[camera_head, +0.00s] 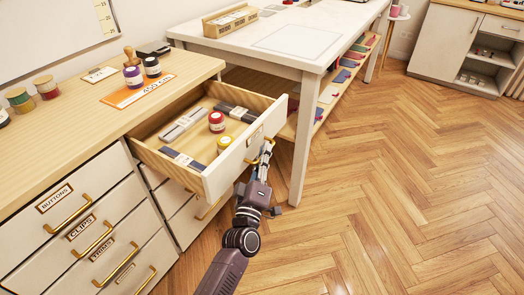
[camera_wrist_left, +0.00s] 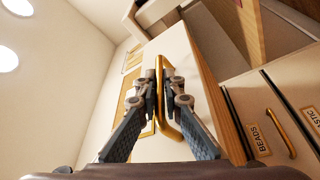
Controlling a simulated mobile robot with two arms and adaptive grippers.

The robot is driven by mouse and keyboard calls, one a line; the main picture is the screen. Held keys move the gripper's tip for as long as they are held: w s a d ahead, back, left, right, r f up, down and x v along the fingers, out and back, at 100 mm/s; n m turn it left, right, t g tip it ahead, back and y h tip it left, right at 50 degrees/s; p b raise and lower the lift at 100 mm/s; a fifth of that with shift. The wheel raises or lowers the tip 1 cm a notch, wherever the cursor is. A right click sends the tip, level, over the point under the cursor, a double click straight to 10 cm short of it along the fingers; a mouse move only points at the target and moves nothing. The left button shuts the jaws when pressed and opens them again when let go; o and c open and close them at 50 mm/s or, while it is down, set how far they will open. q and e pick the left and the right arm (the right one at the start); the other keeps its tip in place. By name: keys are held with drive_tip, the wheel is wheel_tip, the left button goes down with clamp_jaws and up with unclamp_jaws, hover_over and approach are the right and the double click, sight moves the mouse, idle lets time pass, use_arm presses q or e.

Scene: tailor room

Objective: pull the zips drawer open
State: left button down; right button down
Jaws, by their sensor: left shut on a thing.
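A white-fronted drawer (camera_head: 226,173) is pulled well out from the wooden-topped cabinet. Its front label (camera_head: 254,136) is too small to read. My left gripper (camera_head: 265,152) is shut on the gold handle of this drawer. In the left wrist view the two fingers (camera_wrist_left: 161,88) close around the gold bar handle (camera_wrist_left: 158,75). Inside the drawer lie red-and-white spools (camera_head: 216,121), a grey strip (camera_head: 184,124) and dark packets (camera_head: 236,112). My right gripper is out of view.
Shut drawers labelled buttons (camera_head: 60,203), clips and trims are at the left; one labelled beads (camera_wrist_left: 262,132) is beside the open drawer. A white table leg (camera_head: 304,140) stands close right of my gripper. The wooden floor (camera_head: 420,180) at the right is clear.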

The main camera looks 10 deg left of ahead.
use_arm(q)
drive_tip(key=shift+f, duration=0.1)
drive_tip(key=c, duration=2.3)
unclamp_jaws()
drive_tip(key=shift+c, duration=0.2)
drive_tip(key=v, duration=1.2)
drive_tip(key=shift+d, duration=0.1)
